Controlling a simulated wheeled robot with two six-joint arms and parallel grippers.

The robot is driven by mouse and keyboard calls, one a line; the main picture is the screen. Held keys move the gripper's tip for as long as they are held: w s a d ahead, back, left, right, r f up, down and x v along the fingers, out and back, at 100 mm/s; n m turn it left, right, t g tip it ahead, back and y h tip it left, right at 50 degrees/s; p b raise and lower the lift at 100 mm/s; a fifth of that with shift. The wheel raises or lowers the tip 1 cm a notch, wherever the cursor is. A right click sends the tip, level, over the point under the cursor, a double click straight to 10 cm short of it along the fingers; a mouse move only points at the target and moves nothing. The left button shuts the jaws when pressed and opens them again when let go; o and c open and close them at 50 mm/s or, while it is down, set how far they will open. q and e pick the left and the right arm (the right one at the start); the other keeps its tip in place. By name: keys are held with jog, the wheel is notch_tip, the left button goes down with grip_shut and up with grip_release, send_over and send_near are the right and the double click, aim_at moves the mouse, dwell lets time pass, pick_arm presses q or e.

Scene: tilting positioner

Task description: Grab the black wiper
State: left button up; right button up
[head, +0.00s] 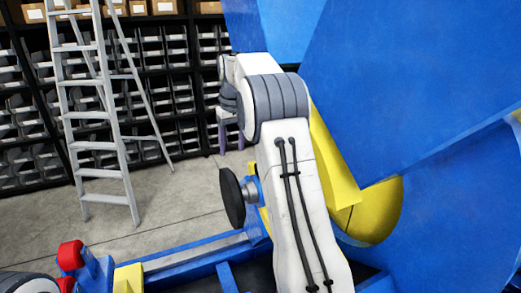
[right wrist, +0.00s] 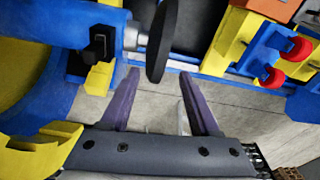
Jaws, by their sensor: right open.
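A black, flat, rounded piece (head: 232,198) sits on a short metal shaft at the side of the blue and yellow machine; it is the only thing here that could be the black wiper. In the right wrist view the piece (right wrist: 162,40) shows nearly edge-on, its lower end between my fingertips in the picture. In the head view my right gripper (head: 229,133) is partly hidden by my arm, above the black piece in the picture. My left gripper is not in view.
Big blue panels (head: 410,90) and a yellow part (head: 375,212) fill the right side. A blue frame (head: 195,255) with red knobs (head: 70,255) runs along the bottom. A ladder (head: 95,110) and shelves of bins (head: 160,60) stand behind open concrete floor.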

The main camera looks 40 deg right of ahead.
jog(key=s+d+r+m+p, duration=0.1)
jog(key=d+r+m+p, duration=0.1)
jog(key=d, duration=0.9)
jog(key=f, duration=0.4)
jog(key=shift+w+d, duration=0.15)
jog(key=shift+d, duration=0.25)
jog(key=shift+f, duration=0.35)
jog(key=f+p, duration=0.2)
jog(key=f, duration=0.1)
jog(key=f+p, duration=0.1)
jog(key=shift+w+a+f, duration=0.1)
jog(key=shift+w+f, duration=0.25)
jog(key=shift+w, duration=0.05)
jog(key=shift+f, duration=0.35)
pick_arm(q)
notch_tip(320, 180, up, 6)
pick_arm(e)
grip_shut()
